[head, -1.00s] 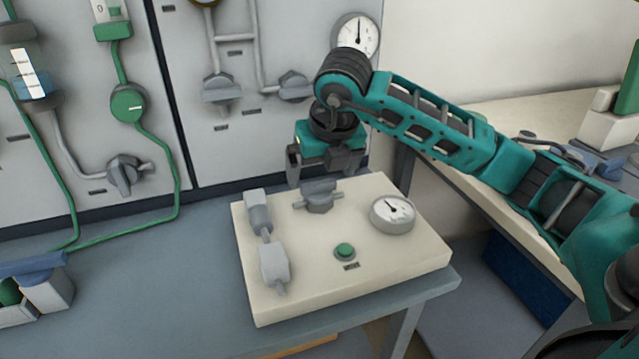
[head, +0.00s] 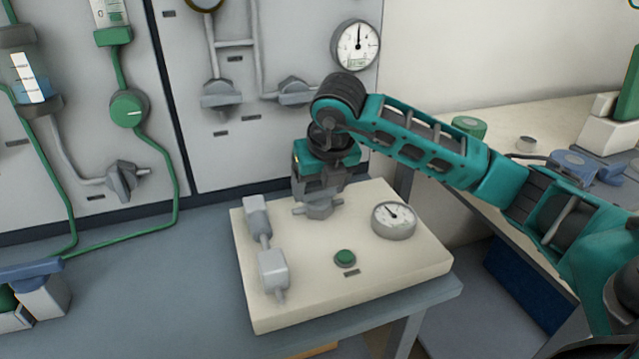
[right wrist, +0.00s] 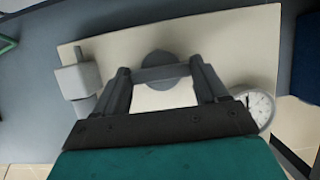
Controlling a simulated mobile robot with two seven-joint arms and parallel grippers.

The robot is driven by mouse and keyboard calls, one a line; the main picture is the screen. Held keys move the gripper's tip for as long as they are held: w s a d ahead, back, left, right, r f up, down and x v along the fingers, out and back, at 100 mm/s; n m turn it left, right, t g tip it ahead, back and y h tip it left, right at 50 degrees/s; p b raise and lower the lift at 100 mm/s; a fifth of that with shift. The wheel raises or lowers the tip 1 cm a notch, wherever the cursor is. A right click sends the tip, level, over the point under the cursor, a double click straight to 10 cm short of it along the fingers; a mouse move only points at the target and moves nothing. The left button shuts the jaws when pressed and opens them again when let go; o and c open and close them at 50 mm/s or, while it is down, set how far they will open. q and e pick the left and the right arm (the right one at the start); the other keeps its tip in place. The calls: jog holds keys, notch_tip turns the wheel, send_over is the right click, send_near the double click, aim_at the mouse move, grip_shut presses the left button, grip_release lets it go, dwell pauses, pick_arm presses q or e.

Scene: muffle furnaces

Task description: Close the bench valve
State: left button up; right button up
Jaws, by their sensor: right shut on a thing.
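The bench valve (head: 318,208) is a grey valve with a bar-like handle on the cream bench panel (head: 300,300). My right gripper (head: 318,192) points down over it and is shut on its handle. In the right wrist view the two fingers of my right gripper (right wrist: 164,80) stand at either end of the valve's grey handle (right wrist: 163,72). The valve's round base (right wrist: 158,57) shows just beyond it. The gripper partly hides the valve in the head view. My left gripper is not in view.
A round gauge (head: 394,219), a green button (head: 345,258) and a grey two-block fitting (head: 264,240) share the panel with the valve. The wall behind holds other valves (head: 222,95), pipes and a white gauge (head: 355,45).

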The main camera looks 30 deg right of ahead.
jog(key=c, duration=0.3)
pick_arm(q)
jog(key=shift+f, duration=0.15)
